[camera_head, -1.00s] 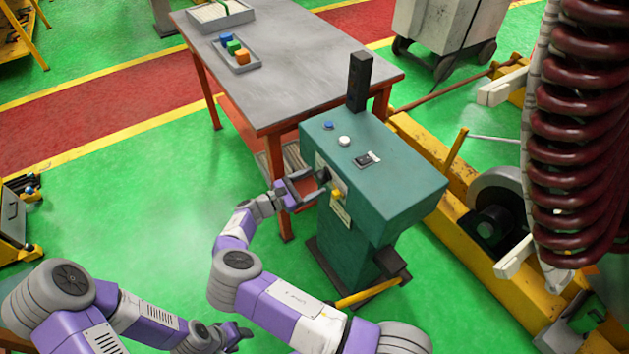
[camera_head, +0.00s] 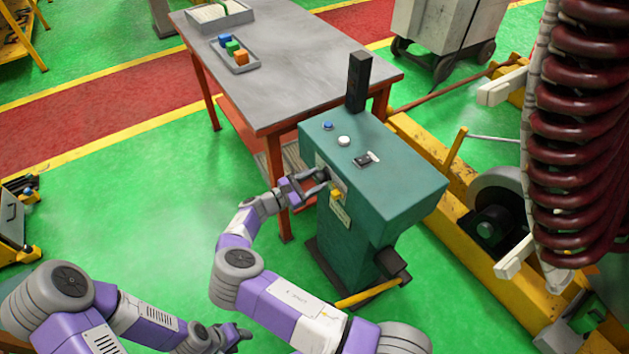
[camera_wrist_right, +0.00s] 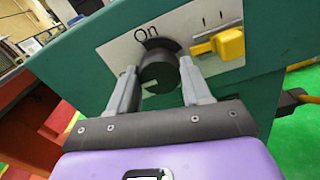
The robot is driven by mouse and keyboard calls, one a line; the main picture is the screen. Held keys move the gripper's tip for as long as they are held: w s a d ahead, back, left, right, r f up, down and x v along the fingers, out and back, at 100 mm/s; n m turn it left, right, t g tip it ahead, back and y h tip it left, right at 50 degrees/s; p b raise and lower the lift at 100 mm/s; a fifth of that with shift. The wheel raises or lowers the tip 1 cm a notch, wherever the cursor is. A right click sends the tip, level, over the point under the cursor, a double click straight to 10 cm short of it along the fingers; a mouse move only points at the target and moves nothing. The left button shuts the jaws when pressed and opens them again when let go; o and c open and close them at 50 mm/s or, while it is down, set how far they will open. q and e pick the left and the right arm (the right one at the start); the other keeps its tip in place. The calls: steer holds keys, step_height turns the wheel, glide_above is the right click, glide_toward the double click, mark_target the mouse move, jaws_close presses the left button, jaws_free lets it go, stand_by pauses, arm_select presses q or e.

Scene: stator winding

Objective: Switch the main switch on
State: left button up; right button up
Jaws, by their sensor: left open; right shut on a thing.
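The main switch is a round black knob (camera_wrist_right: 159,70) on a light plate on the side of the green cabinet (camera_head: 390,185). The word "On" is printed above it, and a small white mark shows low on the knob's face. My right gripper (camera_wrist_right: 158,84) is shut on the knob, one finger on each side. In the head view my right gripper (camera_head: 322,181) reaches the cabinet's left face and partly hides the knob. My left gripper (camera_head: 242,337) is open and empty, low in the picture, away from the cabinet.
A yellow lever (camera_wrist_right: 230,44) sits on the plate just right of the knob. The cabinet top carries a blue button (camera_head: 328,126), a white button (camera_head: 343,141) and a black switch (camera_head: 362,160). A grey table (camera_head: 290,60) stands behind, with its red leg close by.

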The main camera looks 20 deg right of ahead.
steer(key=shift+m, duration=0.3)
steer(key=m+b, duration=0.1)
steer(key=m, duration=0.3)
steer(key=shift+f+b, duration=0.1)
steer(key=shift+b, duration=0.25)
steer(key=m+b, duration=0.1)
steer(key=m, duration=0.4)
steer(key=shift+b, duration=0.4)
steer(key=m+b, duration=0.1)
steer(key=m, duration=0.3)
steer(key=shift+b, duration=0.4)
steer(key=shift+m, duration=2.1)
steer(key=shift+b, duration=0.3)
steer(key=o, duration=1.1)
steer(key=shift+c, duration=0.2)
